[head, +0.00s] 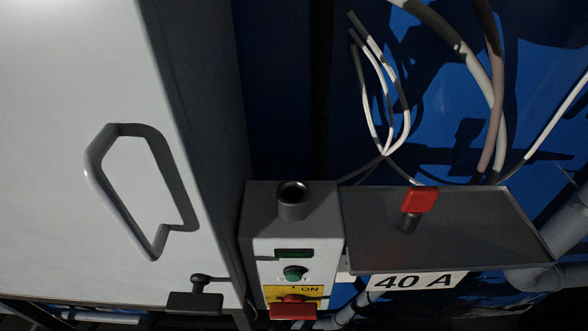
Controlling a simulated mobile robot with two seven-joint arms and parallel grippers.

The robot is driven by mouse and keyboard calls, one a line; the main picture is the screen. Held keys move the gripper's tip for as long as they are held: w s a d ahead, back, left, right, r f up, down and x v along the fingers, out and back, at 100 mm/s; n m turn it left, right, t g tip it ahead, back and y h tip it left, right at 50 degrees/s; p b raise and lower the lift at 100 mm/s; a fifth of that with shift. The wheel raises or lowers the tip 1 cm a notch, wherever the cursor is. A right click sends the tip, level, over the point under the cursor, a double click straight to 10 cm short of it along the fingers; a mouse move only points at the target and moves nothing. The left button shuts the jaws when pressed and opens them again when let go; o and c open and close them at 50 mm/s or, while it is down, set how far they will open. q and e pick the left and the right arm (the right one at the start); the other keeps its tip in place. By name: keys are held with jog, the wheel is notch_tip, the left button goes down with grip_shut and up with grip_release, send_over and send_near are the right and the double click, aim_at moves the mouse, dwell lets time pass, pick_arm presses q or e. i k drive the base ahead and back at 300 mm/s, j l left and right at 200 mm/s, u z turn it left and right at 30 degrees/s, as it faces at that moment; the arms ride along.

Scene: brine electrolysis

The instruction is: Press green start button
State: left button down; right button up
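The green start button (294,272) is a small round button on the front of a grey control box (256,222), low in the middle of the head view. A small dark green display (294,253) sits just above it. Below it is a yellow label (312,291) reading "ON" with a red handle or switch (293,308) across it. Neither of my grippers shows in the head view.
A white cabinet door (60,90) with a grey handle (120,200) and a dark latch (198,296) fills the left. A grey tray (460,232) marked "40 A" with a red-topped lever (419,200) juts out right of the box. Cables (385,110) hang above.

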aim_at(292, 274)
jog(key=k+j+z, duration=0.15)
jog(key=z, duration=0.25)
jog(key=k+j+z, duration=0.2)
jog(key=z, duration=0.15)
jog(key=k+j+z, duration=0.2)
jog(key=z, duration=0.2)
